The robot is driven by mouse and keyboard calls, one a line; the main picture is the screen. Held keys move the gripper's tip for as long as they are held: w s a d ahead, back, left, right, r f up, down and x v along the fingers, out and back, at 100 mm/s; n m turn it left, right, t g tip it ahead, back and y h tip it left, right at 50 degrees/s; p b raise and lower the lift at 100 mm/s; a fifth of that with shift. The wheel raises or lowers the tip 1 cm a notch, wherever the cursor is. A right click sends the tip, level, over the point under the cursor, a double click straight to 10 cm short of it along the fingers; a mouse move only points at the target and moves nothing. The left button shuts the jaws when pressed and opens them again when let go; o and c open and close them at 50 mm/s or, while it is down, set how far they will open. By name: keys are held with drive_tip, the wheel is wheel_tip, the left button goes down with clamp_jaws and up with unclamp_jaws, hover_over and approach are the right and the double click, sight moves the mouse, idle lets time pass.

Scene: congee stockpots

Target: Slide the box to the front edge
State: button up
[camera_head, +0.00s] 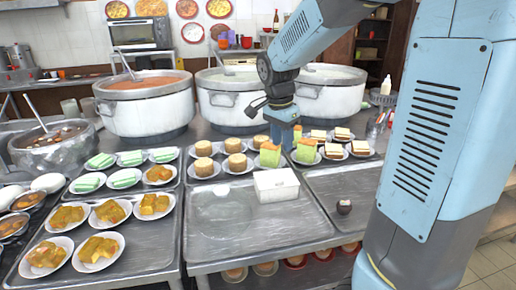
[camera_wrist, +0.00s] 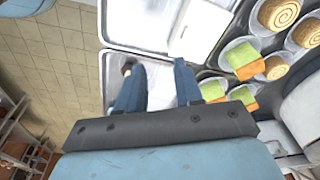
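The white box (camera_head: 277,186) lies on the metal tray, close to its right rim and in front of the plates of rolls and green cakes. In the wrist view the box (camera_wrist: 201,32) is beyond my fingertips, toward the top. My gripper (camera_head: 286,140) points down behind the box, over the plates of cakes, in the head view. It does not appear to touch the box. In the wrist view my gripper (camera_wrist: 157,72) has its two blue fingers apart, with nothing clearly held between them. The fingertips are hard to make out in the head view.
A small dark round item (camera_head: 344,207) sits on the right tray (camera_head: 375,213). The left tray (camera_head: 215,240) is bare in front of and left of the box. Plates of rolls (camera_head: 204,149) stand behind it. Large stockpots (camera_head: 147,109) stand at the back.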

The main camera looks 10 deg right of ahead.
drive_tip(key=w+a+f+m+g+h, duration=0.1)
drive_tip(key=w+a+f+m+h, duration=0.2)
drive_tip(key=w, duration=0.5)
wheel_tip(320, 180, down, 3)
drive_tip(key=a+m, duration=0.1)
drive_tip(key=m, duration=0.1)
drive_tip(key=shift+f+m, duration=0.15)
drive_tip(key=shift+m, duration=0.15)
approach(276, 178)
drive_tip(key=s+f, duration=0.1)
drive_tip(key=f, duration=0.1)
drive_tip(key=s+d+f, duration=0.1)
drive_tip(key=s, duration=0.1)
drive_tip(key=s+d+f, duration=0.1)
drive_tip(key=f, duration=0.1)
drive_tip(key=shift+s+d+f, duration=0.15)
drive_tip(key=shift+f, duration=0.2)
drive_tip(key=shift+c, duration=0.5)
clamp_jaws()
